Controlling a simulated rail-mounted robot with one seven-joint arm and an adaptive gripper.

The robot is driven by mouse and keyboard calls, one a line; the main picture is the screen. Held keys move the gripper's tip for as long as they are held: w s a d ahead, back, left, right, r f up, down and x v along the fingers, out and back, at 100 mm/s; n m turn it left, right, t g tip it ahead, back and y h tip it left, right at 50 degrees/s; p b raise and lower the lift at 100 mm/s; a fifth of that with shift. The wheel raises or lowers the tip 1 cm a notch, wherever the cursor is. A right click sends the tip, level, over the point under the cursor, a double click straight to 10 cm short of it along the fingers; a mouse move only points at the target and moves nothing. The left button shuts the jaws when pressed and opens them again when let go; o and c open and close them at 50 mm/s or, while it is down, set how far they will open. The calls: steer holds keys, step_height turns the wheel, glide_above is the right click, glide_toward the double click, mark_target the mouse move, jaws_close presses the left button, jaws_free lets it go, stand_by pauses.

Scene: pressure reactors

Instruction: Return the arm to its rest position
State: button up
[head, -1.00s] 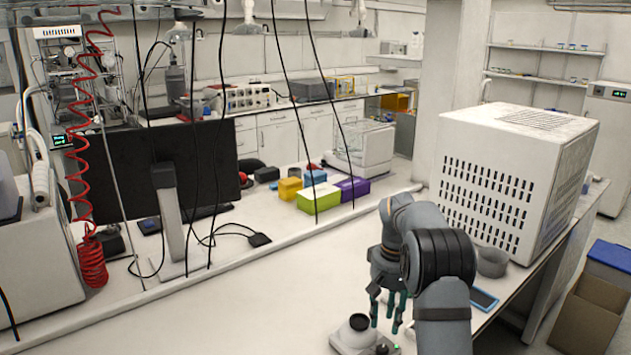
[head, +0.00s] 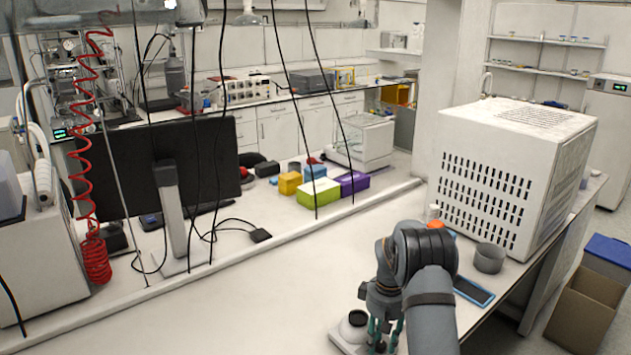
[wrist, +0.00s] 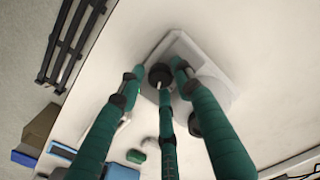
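My gripper (head: 383,340) is low over the front of the white bench, its teal fingers pointing down. In the wrist view the three teal fingers (wrist: 157,80) are spread apart, so it is open. A small white device (head: 345,338) with a round black top (head: 357,319) stands just left of the fingers in the head view. In the wrist view the pale device (wrist: 210,72) lies beyond the fingertips, with a round black part (wrist: 159,73) showing between them. I cannot tell whether any finger touches it. Nothing is clearly held.
A large white vented box (head: 515,175) stands to the right. A grey cup (head: 489,258), a blue-edged tablet (head: 473,291) and an orange item (head: 437,226) lie near my arm. A monitor (head: 155,170) and hanging cables are at left. The bench's front middle (head: 240,310) is clear.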

steer(key=n+p, duration=0.1)
steer(key=n, duration=0.1)
steer(key=n+p, duration=0.4)
steer(key=shift+a+r+n, duration=0.1)
steer(key=shift+r+n, duration=0.2)
steer(key=shift+n, duration=0.1)
steer(key=shift+n+p, duration=0.85)
steer(key=shift+n, duration=0.15)
steer(key=shift+f+n+p, duration=0.3)
steer(key=shift+n+p, duration=0.2)
steer(key=shift+n, duration=0.4)
steer(key=shift+c, duration=0.4)
